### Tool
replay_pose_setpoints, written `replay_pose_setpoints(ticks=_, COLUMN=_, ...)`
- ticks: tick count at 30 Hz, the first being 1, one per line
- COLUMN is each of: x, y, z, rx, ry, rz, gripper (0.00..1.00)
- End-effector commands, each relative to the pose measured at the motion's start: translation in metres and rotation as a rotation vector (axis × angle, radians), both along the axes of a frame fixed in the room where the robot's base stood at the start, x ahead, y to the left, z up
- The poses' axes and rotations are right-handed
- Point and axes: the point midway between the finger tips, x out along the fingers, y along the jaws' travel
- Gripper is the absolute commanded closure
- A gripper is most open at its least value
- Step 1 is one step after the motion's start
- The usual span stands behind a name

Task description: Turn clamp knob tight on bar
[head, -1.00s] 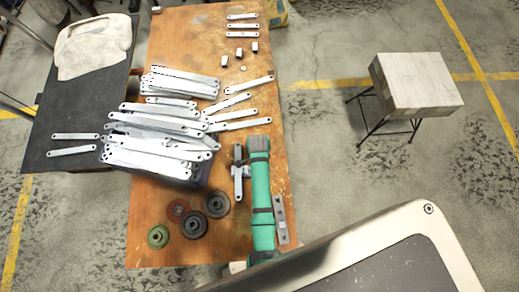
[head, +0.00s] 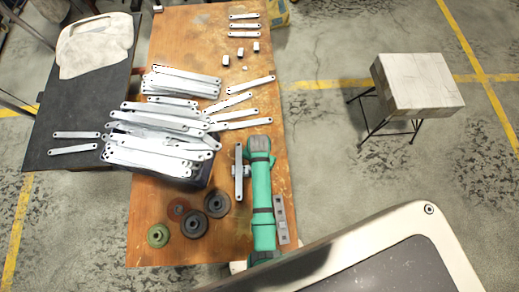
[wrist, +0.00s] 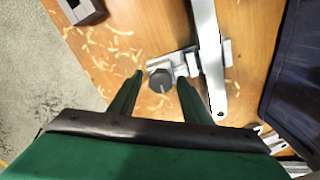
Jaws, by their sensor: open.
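The clamp (wrist: 190,60) sits on the wooden bench, fitted across a flat metal bar (wrist: 208,45) in the wrist view. Its dark round knob (wrist: 160,83) faces my gripper. My gripper (wrist: 160,76) is open, with one green finger on each side of the knob; I cannot tell whether either finger touches it. In the head view the bar (head: 239,180) lies just left of my green arm, and the clamp body is mostly hidden there. The fingertips are not clear in the head view.
Stacked galvanized brackets (head: 160,130) fill the bench's (head: 175,45) left and middle. Several discs (head: 192,224) lie at the near left. A grey slotted block (head: 282,222) lies right of my arm. A stool (head: 415,85) stands apart on the right.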

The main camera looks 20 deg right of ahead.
Motion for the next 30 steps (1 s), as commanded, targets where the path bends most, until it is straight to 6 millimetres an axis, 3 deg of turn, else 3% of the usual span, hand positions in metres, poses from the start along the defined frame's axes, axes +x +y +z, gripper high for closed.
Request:
replay_pose_setpoints(ticks=21, x=0.0011, y=0.0032, z=0.0001, rx=0.0, ry=0.0, rz=0.541, gripper=0.56)
replay_pose_setpoints(ticks=30, x=0.0004, y=0.0008, z=0.0001, rx=0.0, ry=0.0, rz=0.593, gripper=0.56)
